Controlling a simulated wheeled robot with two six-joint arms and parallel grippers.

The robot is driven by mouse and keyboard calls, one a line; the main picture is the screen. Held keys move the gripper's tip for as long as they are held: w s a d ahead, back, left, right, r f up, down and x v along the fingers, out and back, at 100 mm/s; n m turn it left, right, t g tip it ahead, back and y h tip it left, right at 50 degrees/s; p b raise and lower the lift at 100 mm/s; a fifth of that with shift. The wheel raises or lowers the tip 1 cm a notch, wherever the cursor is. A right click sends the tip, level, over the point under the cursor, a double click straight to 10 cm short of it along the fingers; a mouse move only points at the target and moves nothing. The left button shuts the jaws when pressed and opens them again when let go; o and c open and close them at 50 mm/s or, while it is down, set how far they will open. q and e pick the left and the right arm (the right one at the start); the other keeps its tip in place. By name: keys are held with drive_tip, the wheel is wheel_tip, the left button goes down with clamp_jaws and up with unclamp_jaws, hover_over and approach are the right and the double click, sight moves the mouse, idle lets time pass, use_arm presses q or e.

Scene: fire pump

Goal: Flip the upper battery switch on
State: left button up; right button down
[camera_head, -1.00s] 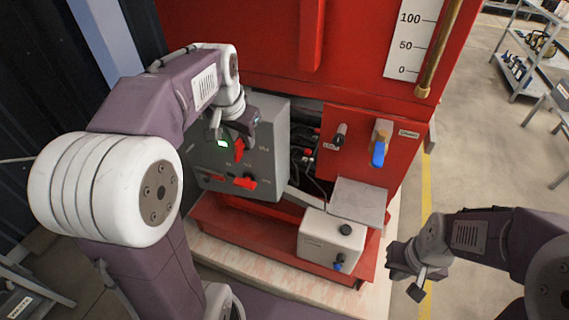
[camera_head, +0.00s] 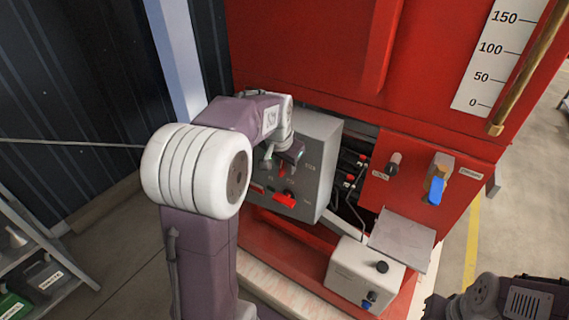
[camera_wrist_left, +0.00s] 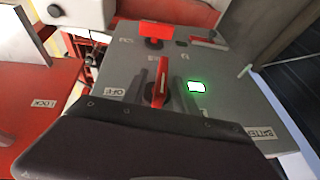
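The grey battery panel (camera_head: 318,165) is on the front of the red pump unit. The upper switch, a red lever (camera_wrist_left: 160,80), shows in the left wrist view beside an OFF label. My left gripper (camera_head: 276,168) is at the panel face and hides this switch in the head view. In the left wrist view my left gripper (camera_wrist_left: 161,95) is open, one finger on each side of the red lever; contact is unclear. The lower red switch (camera_head: 284,200) also shows in the left wrist view (camera_wrist_left: 152,37). My right gripper (camera_head: 438,305) is partly cut off at lower right.
A green light (camera_wrist_left: 196,86) glows next to the upper switch. A white box (camera_head: 362,272) with a black cap stands right of the panel, below a red panel with a blue-handled valve (camera_head: 436,188). A shelf (camera_head: 50,250) stands at lower left.

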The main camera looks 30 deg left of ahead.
use_arm(q)
drive_tip(key=shift+c, duration=0.3)
clamp_jaws()
drive_tip(key=shift+s+a+r+h+p, duration=0.1)
drive_tip(key=shift+r+h+p, duration=0.25)
drive_tip(key=shift+p, duration=0.65)
drive_tip(key=shift+f+h, duration=0.15)
drive_tip(key=shift+h, duration=0.2)
drive_tip(key=shift+f+h, duration=0.2)
drive_tip(key=shift+h, duration=0.1)
drive_tip(key=shift+o, duration=0.3)
unclamp_jaws()
